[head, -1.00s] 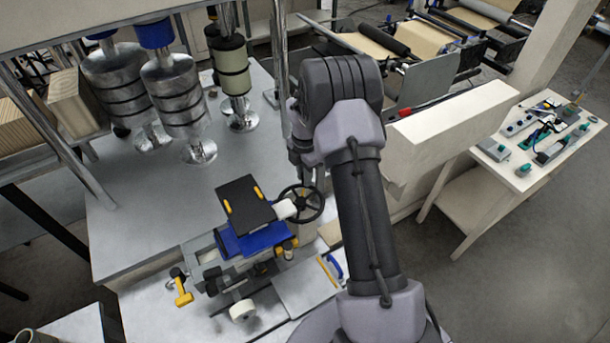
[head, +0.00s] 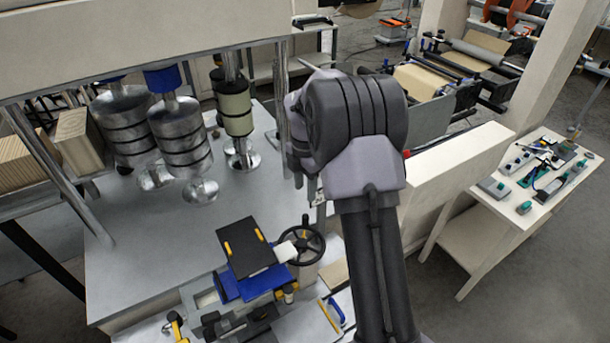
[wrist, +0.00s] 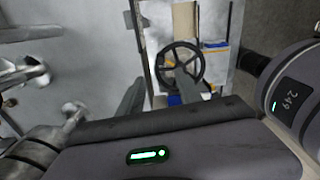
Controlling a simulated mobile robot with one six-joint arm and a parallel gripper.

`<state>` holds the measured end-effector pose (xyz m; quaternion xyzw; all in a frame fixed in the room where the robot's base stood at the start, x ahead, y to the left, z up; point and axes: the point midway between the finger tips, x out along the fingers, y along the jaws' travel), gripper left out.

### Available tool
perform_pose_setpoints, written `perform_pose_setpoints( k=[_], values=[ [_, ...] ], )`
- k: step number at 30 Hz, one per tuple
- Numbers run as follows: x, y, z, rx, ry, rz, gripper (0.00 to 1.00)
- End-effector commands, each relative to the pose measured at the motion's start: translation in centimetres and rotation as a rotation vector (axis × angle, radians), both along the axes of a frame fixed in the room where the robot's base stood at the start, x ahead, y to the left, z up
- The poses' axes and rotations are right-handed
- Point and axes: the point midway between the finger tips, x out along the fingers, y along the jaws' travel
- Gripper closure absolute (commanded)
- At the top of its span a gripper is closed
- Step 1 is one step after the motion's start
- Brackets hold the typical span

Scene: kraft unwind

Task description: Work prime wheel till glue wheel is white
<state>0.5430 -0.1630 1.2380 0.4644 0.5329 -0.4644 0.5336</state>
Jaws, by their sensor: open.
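The prime wheel, a black spoked handwheel (head: 302,246) with a small knob, stands at the right side of the glue unit beside a white cylinder (head: 286,251). It also shows in the wrist view (wrist: 180,64), ahead of my fingers and apart from them.
A black plate with yellow clips (head: 249,247) sits over a blue part left of the wheel. Metal rollers (head: 180,135) hang over the grey table. A cream side panel (head: 460,160) and a side table with tools (head: 535,185) stand to the right.

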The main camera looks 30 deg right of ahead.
Motion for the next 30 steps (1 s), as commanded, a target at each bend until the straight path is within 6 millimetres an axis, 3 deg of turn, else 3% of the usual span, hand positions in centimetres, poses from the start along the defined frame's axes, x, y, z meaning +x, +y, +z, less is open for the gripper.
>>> perform_pose_setpoints(
  k=[3, 7, 23, 26, 29, 30],
  values=[
    [0.1, 0.0, 2.5, 0.000, -0.002, -0.001, 0.58],
    [0.0, 0.0, 4.0, 0.000, -0.001, 0.000, 0.58],
    [-0.1, 0.1, 4.4, 0.000, -0.003, -0.008, 0.58],
    [-1.0, 1.8, 4.5, 0.005, -0.040, -0.129, 0.58],
    [-4.1, 5.8, 4.7, 0.039, -0.118, -0.424, 0.58],
    [-6.0, 7.6, 4.5, 0.067, -0.150, -0.569, 0.58]
  ],
)
